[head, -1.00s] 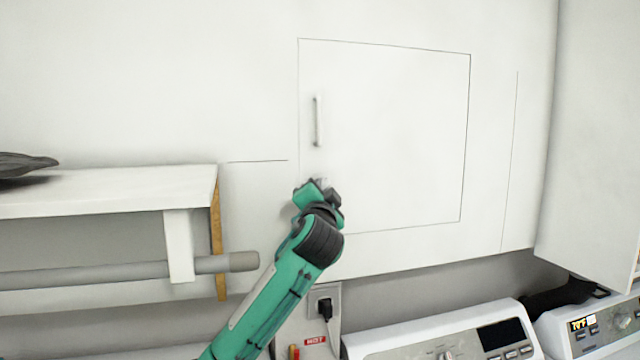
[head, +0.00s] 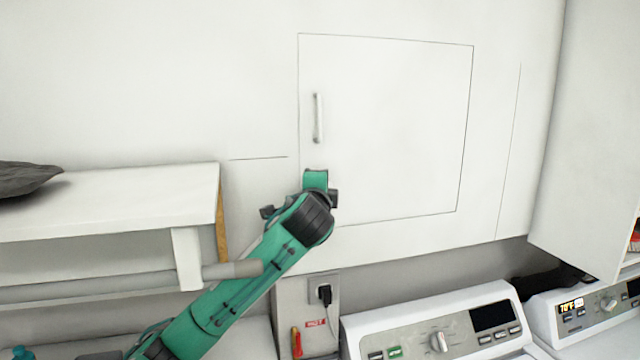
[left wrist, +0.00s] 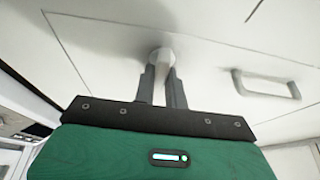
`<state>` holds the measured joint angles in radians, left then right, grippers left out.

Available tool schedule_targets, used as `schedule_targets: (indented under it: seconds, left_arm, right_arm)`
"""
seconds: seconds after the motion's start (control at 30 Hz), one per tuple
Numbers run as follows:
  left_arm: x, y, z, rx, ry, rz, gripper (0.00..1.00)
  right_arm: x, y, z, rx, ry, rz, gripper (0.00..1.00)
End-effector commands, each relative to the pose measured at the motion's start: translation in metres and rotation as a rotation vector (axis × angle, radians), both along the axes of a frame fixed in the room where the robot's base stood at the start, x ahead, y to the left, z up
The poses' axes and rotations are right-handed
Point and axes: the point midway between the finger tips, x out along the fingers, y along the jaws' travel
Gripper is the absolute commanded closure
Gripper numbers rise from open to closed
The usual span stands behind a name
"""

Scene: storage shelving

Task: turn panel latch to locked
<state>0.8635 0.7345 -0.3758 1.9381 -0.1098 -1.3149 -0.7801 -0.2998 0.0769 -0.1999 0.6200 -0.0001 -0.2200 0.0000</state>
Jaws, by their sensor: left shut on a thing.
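The white square panel (head: 400,130) is set flush in the white wall and looks closed, with a thin seam around it. The latch is a small pale round knob (left wrist: 162,58) near the panel's seam in the left wrist view. My left gripper (left wrist: 161,72) is shut on this latch, one grey finger on each side. In the head view my left gripper (head: 316,180) is at the panel's lower left, and its own wrist hides the latch and fingertips. My right gripper is in neither view.
A grey bar handle (head: 318,118) stands out from the panel above my gripper; it also shows in the left wrist view (left wrist: 268,84). A white shelf (head: 110,198) with a rod (head: 235,270) is at left. Below are an outlet (head: 323,290) and white appliances (head: 440,325).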

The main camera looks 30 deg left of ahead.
Motion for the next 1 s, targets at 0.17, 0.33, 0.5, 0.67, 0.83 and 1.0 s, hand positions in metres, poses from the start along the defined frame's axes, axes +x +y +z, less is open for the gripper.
schedule_targets:
  seconds: [0.17, 0.33, 0.5, 0.67, 0.83, 1.0]
  left_arm:
    - [0.0002, -0.0001, -0.0005, 0.012, 0.015, 0.000, 1.00]
    - [0.0002, -0.0002, -0.0008, 0.014, 0.017, 0.000, 1.00]
    - [0.0002, -0.0002, -0.0008, 0.013, 0.017, 0.000, 1.00]
    - [0.0002, -0.0002, -0.0007, 0.013, 0.017, 0.000, 0.66]
    - [0.0002, -0.0001, -0.0004, 0.012, 0.015, 0.000, 0.66]
    - [0.0001, 0.0000, -0.0003, 0.012, 0.015, 0.000, 0.66]
  right_arm:
    - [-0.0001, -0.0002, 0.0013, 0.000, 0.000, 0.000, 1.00]
    - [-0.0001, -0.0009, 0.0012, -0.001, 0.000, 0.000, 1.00]
    - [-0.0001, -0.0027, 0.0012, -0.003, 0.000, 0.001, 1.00]
    - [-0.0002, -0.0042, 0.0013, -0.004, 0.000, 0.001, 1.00]
    - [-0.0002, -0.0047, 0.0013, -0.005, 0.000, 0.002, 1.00]
    - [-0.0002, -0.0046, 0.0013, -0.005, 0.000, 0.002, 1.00]
